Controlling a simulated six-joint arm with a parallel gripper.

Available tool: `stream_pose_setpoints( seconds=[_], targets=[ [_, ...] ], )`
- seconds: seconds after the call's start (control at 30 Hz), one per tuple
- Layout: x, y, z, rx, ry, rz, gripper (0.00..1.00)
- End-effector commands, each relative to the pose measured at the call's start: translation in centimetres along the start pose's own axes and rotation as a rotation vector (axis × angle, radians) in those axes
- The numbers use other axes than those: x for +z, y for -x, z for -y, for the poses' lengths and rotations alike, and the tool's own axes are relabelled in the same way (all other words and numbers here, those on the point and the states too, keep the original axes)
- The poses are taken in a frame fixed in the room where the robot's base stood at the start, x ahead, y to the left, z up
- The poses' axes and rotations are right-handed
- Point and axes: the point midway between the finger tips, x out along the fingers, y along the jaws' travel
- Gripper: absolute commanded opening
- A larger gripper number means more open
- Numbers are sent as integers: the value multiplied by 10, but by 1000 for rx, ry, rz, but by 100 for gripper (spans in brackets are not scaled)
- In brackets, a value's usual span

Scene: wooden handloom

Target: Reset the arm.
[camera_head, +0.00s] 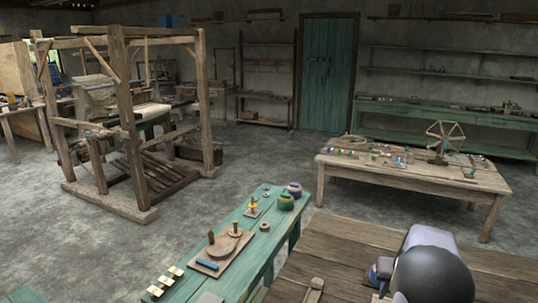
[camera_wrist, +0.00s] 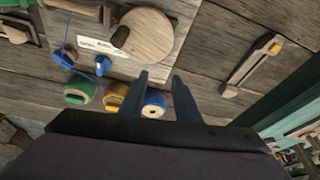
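My gripper (camera_wrist: 160,76) shows in the wrist view with two dark fingers spread apart and nothing between the tips. A blue spool (camera_wrist: 154,103) shows beyond the fingers, in the gap between them. A yellow spool (camera_wrist: 112,97) and a green spool (camera_wrist: 80,92) sit beside it. In the head view my arm (camera_head: 430,272) fills the lower right corner over a wooden table (camera_head: 340,245). The fingers cannot be made out in that view.
In the wrist view, a round wooden disc (camera_wrist: 146,34) and a wooden tool (camera_wrist: 252,62) lie on the tabletop. In the head view, a green bench (camera_head: 185,262) stands left of my table, a wooden loom (camera_head: 125,110) further back, and another table (camera_head: 415,178) behind. Grey floor lies between.

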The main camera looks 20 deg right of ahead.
Motion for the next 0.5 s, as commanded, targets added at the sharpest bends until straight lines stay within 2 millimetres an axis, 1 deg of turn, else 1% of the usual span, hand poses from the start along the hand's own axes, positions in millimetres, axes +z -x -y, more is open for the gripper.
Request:
stream_pose_setpoints(
  seconds=[0.03,0.07,0.1,0.17,0.2,0.27,0.3,0.33,0.37,0.4,0.47,0.5],
  targets=[
    [10,10,35,-18,48,19,30],
    [18,15,54,-27,72,34,30],
    [31,21,78,-38,107,52,30],
    [53,30,112,-54,158,80,30],
    [69,37,133,-62,192,99,30],
    [97,48,162,-74,248,128,30],
    [117,56,178,-80,286,147,30],
    [133,61,190,-84,315,162,30],
    [149,66,200,-87,345,176,30],
    [170,73,211,-90,382,194,30],
    [202,83,224,-93,436,220,30],
    [222,88,229,-93,470,235,30]
  ],
)
